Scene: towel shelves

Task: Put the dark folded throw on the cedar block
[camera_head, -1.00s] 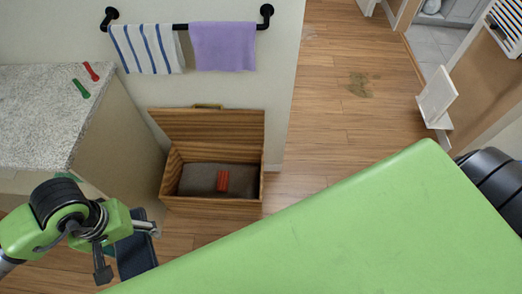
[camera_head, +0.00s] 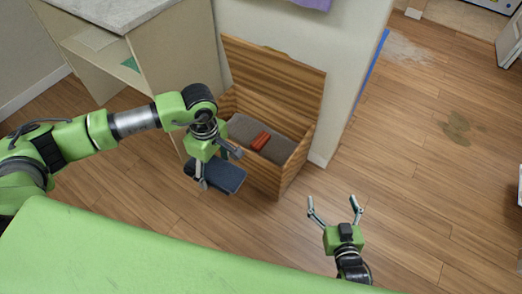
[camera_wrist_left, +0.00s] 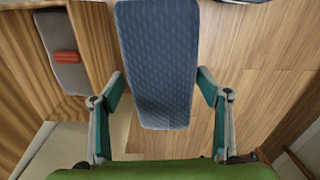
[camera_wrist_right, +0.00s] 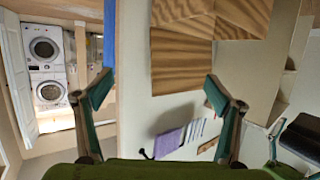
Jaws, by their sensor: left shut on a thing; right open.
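The dark folded throw (camera_head: 222,177), dark blue and quilted, is held in my left gripper (camera_head: 212,170), in front of and left of the open wooden chest. In the left wrist view the throw (camera_wrist_left: 157,65) lies between the two fingers of my left gripper (camera_wrist_left: 158,92). The reddish block (camera_head: 261,141), which looks like the cedar block, lies on a grey folded cloth (camera_head: 278,148) inside the chest; the block also shows in the left wrist view (camera_wrist_left: 66,57). My right gripper (camera_head: 335,208) is open and empty above the floor, right of the chest.
The chest (camera_head: 262,177) has its lid (camera_head: 275,80) raised against the wall. A pale cabinet (camera_head: 150,50) stands to its left. A wall end (camera_head: 345,90) stands just right of it. The wooden floor (camera_head: 430,190) farther right is clear except for a stain.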

